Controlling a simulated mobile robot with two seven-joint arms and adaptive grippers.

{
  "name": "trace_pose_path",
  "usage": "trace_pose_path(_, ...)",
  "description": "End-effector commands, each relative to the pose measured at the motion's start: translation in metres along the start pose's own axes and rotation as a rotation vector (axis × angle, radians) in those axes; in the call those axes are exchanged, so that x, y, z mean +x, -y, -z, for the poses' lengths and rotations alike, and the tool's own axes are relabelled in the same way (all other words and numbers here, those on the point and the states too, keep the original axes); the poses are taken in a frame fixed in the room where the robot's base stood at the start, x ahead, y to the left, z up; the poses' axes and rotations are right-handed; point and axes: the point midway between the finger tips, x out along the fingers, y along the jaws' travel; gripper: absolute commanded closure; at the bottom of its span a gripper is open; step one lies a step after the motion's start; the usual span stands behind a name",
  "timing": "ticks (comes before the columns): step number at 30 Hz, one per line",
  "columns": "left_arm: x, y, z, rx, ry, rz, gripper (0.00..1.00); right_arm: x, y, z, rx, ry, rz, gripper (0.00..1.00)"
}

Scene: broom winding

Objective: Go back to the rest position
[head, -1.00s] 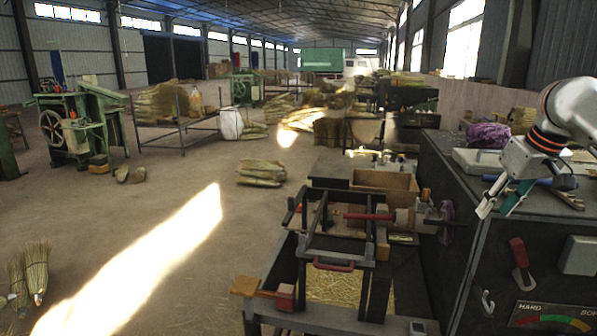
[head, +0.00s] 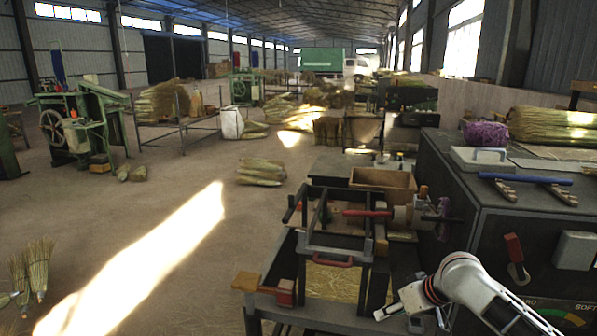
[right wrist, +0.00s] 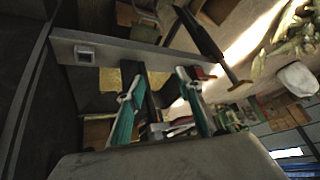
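My right gripper (head: 388,308) is low in the head view, right of centre, beside the lower front part of the winding machine frame (head: 338,262). The white arm comes in from the lower right. In the right wrist view, its two teal fingers (right wrist: 158,78) are spread apart with nothing between them. Parts of the machine's frame show just beyond the fingers; I cannot tell whether they touch. My left gripper is not in view.
The black cabinet (head: 475,215) stands right, with a blue-handled tool (head: 525,178), purple twine (head: 486,133) and a broom straw bundle (head: 550,125) on it. A wooden box (head: 384,182) sits behind the frame. Open floor (head: 130,225) lies left; small brooms (head: 36,268) stand at far left.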

Motion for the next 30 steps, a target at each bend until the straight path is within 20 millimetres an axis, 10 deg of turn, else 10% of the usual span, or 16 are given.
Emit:
trace_pose_path(13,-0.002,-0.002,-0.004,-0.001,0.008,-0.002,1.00,0.092,0.079,-0.142,0.005,-0.208,0.041,0.64)
trace_pose_path(30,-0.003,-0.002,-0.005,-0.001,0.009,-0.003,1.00,0.060,0.099,-0.343,-0.075,-0.339,-0.210,0.64)
